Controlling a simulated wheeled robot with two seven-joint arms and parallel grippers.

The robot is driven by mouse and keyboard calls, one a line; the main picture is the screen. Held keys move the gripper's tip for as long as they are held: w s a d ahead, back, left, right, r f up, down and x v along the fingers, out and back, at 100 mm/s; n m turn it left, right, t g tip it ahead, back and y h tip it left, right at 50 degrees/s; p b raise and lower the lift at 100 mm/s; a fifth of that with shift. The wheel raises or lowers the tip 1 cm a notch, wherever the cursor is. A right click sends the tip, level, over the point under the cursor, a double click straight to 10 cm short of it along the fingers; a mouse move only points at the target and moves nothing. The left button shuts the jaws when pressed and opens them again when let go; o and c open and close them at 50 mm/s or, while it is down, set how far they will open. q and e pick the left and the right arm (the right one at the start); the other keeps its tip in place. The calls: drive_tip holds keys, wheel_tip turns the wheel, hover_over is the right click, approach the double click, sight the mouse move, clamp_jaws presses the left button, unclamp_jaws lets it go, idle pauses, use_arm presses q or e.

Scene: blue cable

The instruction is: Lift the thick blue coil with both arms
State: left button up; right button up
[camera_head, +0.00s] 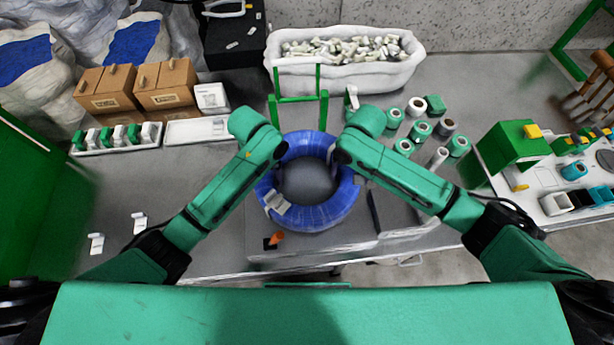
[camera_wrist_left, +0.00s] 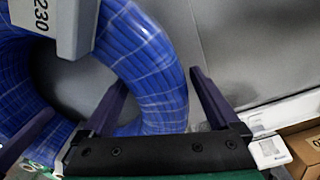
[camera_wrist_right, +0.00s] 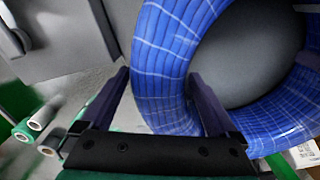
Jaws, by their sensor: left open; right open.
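The thick blue coil (camera_head: 320,217) lies flat on the grey table as a ring with a dark open middle. A pale label (camera_head: 277,203) sits on its near left side. My left gripper (camera_head: 274,163) is at the coil's left side; in the left wrist view its open fingers stand on either side of the coil's band (camera_wrist_left: 160,92). My right gripper (camera_head: 343,165) is at the coil's right side; in the right wrist view its open fingers straddle the band (camera_wrist_right: 165,75). Whether any finger touches the coil I cannot tell.
A white bin of small parts (camera_head: 345,76) stands behind the coil, with a green frame (camera_head: 300,98) before it. Green and white rolls (camera_head: 420,130) stand to the right. Cardboard boxes (camera_head: 165,85) are at the back left. An orange piece (camera_head: 276,238) lies near the coil's front.

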use_arm(q)
drive_tip(key=shift+f, duration=0.75)
use_arm(e)
drive_tip(key=shift+f, duration=0.75)
use_arm(q)
clamp_jaws()
use_arm(e)
clamp_jaws()
